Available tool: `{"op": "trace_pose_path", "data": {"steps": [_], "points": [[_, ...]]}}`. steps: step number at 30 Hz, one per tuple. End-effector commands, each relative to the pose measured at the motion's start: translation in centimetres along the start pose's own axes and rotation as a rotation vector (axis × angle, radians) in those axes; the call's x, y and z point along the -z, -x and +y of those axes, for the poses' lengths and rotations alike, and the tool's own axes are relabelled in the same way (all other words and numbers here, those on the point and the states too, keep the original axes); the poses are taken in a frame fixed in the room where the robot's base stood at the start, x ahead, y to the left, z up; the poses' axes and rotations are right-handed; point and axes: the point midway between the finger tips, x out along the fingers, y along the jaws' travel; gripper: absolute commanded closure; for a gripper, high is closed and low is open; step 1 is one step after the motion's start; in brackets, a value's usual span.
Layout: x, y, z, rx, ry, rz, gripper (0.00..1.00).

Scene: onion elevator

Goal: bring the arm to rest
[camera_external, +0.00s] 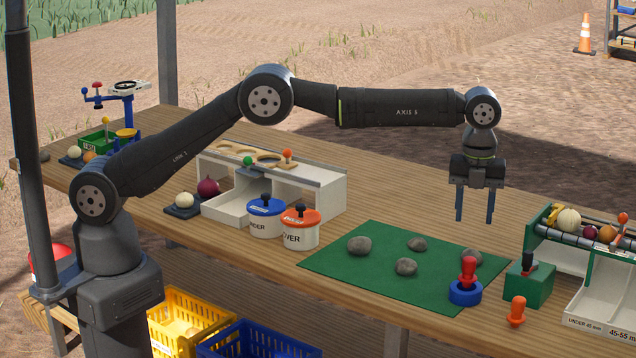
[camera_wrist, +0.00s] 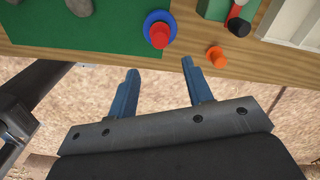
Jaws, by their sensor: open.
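My gripper (camera_external: 475,219) hangs pointing down from my outstretched arm, above the right part of the wooden table (camera_external: 400,200). Its two blue fingers are apart with nothing between them, and they also show in the wrist view (camera_wrist: 160,80). In the outside view it hangs over the table near the green mat (camera_external: 345,270). In the wrist view the table's edge and bare ground lie beyond and below the fingers.
Several grey stones (camera_external: 406,267) lie on the mat. A red-handled piece in a blue ring (camera_external: 466,292), an orange peg (camera_external: 517,311) and a green block (camera_external: 529,285) stand near the front edge. A sorting rack (camera_external: 600,300) is at right; blue-lidded (camera_external: 266,222) and orange-lidded (camera_external: 300,235) pots stand left.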

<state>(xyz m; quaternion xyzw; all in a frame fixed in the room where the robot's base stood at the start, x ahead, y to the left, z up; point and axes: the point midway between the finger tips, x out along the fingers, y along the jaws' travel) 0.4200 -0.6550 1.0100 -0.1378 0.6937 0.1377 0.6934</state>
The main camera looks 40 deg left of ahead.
Motion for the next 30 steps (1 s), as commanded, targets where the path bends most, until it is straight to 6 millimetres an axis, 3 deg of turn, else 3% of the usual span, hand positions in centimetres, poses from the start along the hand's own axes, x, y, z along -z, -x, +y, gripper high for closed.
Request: {"op": "trace_pose_path", "data": {"steps": [5,20,24,30], "points": [[0.0,-2.3,0.1,-0.004,0.000,0.001,0.54],[0.0,-12.1,0.1,-0.003,0.000,0.000,0.54],[0.0,-9.9,-0.1,0.004,0.000,-0.001,0.54],[0.0,-8.4,0.0,0.001,0.000,0.000,0.54]]}}
